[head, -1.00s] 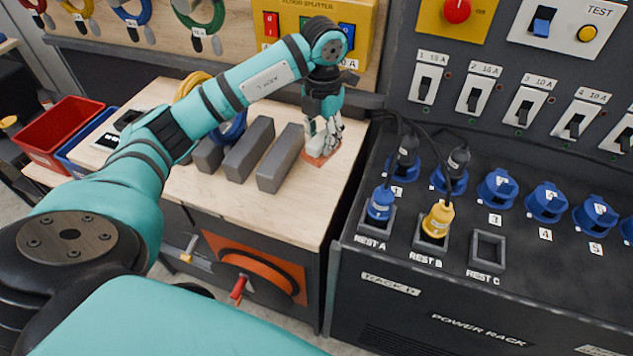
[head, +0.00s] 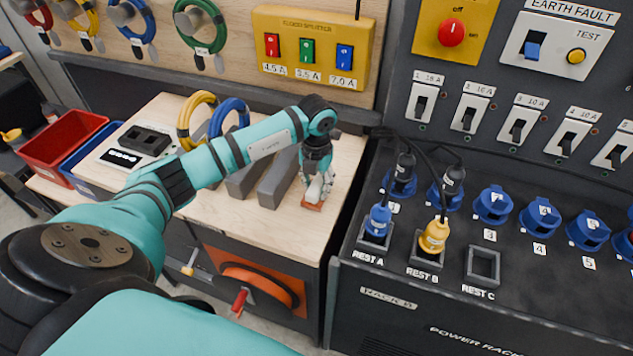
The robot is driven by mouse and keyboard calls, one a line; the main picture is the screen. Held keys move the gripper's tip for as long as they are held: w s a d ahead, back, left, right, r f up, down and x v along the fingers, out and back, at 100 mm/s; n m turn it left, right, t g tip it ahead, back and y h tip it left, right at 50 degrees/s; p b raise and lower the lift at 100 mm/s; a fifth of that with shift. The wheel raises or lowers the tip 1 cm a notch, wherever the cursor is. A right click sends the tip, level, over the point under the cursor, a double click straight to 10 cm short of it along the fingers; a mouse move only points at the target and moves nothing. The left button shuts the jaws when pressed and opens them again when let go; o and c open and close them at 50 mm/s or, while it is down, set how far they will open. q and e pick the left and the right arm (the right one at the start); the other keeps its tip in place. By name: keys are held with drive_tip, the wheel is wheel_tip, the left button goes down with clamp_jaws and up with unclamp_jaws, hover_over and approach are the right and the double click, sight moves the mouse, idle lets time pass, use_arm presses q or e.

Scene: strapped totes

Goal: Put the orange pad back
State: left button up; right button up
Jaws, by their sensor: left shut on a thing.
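The orange pad (head: 312,205) is a small flat piece at the right side of the wooden bench top, just right of the grey blocks. My left gripper (head: 316,190) points down from above and is shut on the pad. The fingers cover much of the pad, and only its lower edge shows clearly. I cannot tell whether the pad touches the bench or hangs just above it. My right gripper is not in view.
Grey blocks (head: 279,178) stand close on the left of the pad. Yellow (head: 197,112) and blue cable coils sit behind my arm. The power rack (head: 440,300), with plugs and cables, stands right across a gap. The bench front (head: 245,235) is clear.

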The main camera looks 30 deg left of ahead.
sight(316, 184)
use_arm(q)
drive_tip(key=shift+f, duration=0.15)
drive_tip(key=o, duration=1.1)
drive_tip(key=shift+r, duration=0.3)
drive_tip(key=shift+w+r, duration=0.1)
drive_tip(key=shift+r, duration=0.25)
wheel_tip(316, 184, up, 11)
drive_tip(key=b, duration=0.3)
